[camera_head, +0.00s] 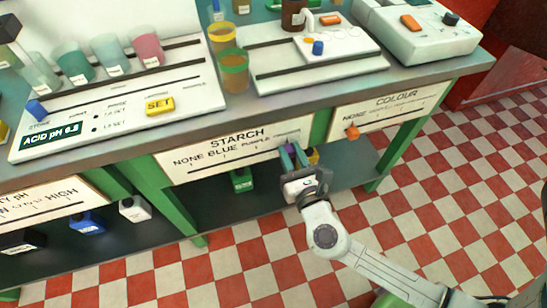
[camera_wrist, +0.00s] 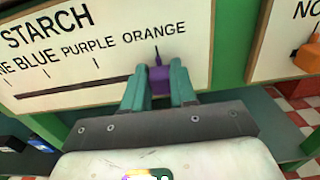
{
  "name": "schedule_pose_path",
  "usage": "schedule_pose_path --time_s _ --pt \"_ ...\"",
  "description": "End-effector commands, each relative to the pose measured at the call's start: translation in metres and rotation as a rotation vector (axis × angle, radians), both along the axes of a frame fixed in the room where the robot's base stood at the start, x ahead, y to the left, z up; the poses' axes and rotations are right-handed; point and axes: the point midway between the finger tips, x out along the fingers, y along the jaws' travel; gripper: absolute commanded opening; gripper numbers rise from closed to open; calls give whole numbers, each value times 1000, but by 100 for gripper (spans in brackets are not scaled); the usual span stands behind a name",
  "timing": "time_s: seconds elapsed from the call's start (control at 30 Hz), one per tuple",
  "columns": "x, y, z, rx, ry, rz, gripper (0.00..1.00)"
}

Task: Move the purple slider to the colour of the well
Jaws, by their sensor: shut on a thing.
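The STARCH panel (camera_head: 235,150) is on the bench front, with a dark slot under the words NONE, BLUE, PURPLE and ORANGE; it also fills the wrist view (camera_wrist: 90,50). The purple slider (camera_wrist: 158,82) is at the slot's right end, its thin pointer up below the right part of ORANGE. My gripper (camera_head: 293,155) is shut on it, one teal finger on each side, in the wrist view too (camera_wrist: 159,88). A white plate (camera_head: 345,43) on the bench top bears a small orange-brown spot and a blue piece. Which of these is the well is hard to tell.
To the right is the COLOUR panel (camera_head: 390,107) with an orange slider (camera_head: 352,132). A pH panel (camera_head: 45,208) is at the left. The checkered floor in front is clear.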

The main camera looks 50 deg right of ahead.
Motion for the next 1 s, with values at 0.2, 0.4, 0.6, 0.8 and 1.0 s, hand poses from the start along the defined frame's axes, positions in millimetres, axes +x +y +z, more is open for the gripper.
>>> schedule_pose_path --time_s 0.2,0.4,0.6,0.8,1.0 --pt "-2 -7 2 0 -4 -5 0" --pt "-2 -7 2 -1 -4 -8 0" --pt "-2 -8 2 -1 -5 -10 44" --pt "-2 -7 2 0 -6 -7 53" --pt "-4 -5 2 0 -4 -5 53"
